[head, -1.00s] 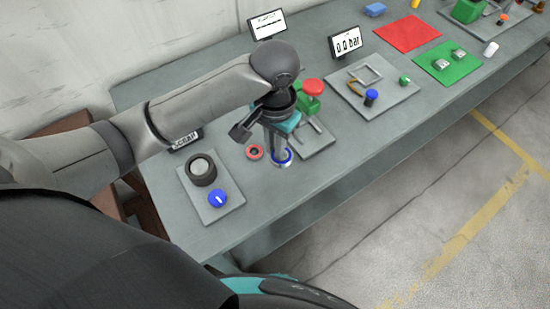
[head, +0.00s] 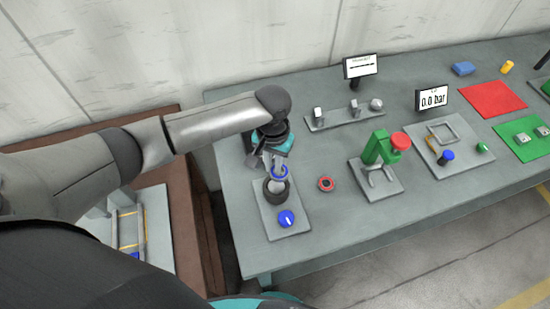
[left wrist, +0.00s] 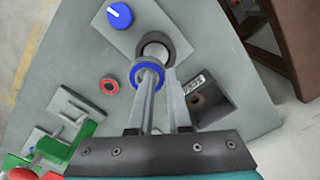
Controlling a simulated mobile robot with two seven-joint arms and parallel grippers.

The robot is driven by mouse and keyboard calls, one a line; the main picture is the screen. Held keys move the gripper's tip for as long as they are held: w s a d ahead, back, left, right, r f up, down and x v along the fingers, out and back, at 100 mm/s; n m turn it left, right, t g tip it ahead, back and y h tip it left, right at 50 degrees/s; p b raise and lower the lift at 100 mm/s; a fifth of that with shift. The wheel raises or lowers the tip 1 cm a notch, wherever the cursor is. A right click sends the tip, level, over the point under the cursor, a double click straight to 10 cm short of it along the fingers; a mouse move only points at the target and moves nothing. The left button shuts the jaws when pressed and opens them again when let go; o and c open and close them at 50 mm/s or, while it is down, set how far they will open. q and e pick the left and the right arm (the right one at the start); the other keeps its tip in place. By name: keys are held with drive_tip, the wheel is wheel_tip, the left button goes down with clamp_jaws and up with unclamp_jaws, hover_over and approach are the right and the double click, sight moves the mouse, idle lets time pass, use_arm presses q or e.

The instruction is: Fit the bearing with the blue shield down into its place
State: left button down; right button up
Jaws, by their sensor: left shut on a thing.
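The bearing with the blue shield (head: 279,178) is a ring with a blue face. My left gripper (head: 279,165) is shut on it and holds it just over a dark round housing (head: 283,195) on a grey plate. In the left wrist view, the blue bearing (left wrist: 133,74) is at the tips of my left gripper (left wrist: 160,84), and the housing (left wrist: 158,37) with its light bore shows just past it, partly overlapped. I cannot tell whether the bearing touches the housing. A red-shielded bearing (head: 326,184) lies on the table to the right. My right gripper is not in view.
A blue knob (head: 286,218) is on the same plate (head: 298,227), in front of the housing. A green press with a red knob (head: 400,141) stands to the right. A rail with grey blocks (head: 345,118) and a sign (head: 361,66) are behind. Bare table lies around the red bearing.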

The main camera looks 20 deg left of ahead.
use_arm(q)
drive_tip(key=shift+a+f, duration=0.2)
drive_tip(key=shift+a, duration=0.1)
drive_tip(key=shift+r+p, duration=0.15)
drive_tip(key=shift+p, duration=0.3)
wheel_tip(320, 180, down, 4)
drive_tip(key=shift+f+b, duration=0.25)
drive_tip(key=shift+b, duration=0.8)
drive_tip(key=shift+f, duration=0.35)
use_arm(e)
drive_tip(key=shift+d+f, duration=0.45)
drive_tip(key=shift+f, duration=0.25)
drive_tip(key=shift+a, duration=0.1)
